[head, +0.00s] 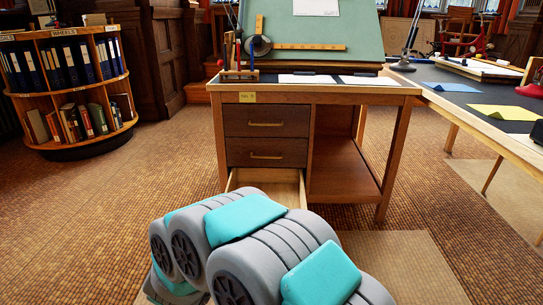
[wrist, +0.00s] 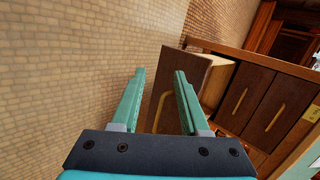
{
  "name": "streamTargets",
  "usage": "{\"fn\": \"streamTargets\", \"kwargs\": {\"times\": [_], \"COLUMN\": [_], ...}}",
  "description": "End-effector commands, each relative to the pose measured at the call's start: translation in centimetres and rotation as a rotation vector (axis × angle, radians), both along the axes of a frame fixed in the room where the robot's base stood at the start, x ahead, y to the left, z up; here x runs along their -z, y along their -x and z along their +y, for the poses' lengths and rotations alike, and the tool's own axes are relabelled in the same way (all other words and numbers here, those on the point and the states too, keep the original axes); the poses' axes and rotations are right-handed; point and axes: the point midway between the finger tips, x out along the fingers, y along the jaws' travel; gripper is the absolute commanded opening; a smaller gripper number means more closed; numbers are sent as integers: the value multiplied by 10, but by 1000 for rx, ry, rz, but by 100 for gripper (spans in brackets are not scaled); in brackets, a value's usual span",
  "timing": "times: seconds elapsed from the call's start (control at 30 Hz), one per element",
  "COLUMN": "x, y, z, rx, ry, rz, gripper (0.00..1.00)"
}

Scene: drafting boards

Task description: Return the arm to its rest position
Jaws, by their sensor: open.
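My gripper (wrist: 158,75) is open in the wrist view, with its two green fingers apart and nothing held between them. The brown front of a pulled-out drawer (wrist: 190,72) is just beyond the right finger. Its curved handle (wrist: 157,112) shows in the gap between the fingers; I cannot tell how far away it is. In the head view my arm (head: 255,245) is folded low in front of the desk, and the gripper is hidden behind it. The open bottom drawer (head: 282,185) shows above the arm, its front hidden.
The wooden desk (head: 312,90) has two shut drawers (head: 264,122) above the open one. A round bookshelf (head: 65,85) stands at the left. A side table (head: 462,97) with papers is at the right. The floor (head: 110,195) on the left is clear.

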Motion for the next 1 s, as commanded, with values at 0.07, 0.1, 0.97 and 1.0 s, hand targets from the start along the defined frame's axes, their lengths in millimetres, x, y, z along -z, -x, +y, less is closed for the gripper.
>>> {"fn": "streamTargets", "kwargs": {"times": [0.07,0.1,0.97,1.0], "x": [-34,-48,-215,-218], "y": [-2,0,244,260], "z": [-3,-4,-281,-298], "rx": [-108,-170,-1272,-1298], "ry": [-8,-6,518,535], "rz": [32,47,480,519], "gripper": [45,45,45,45]}}
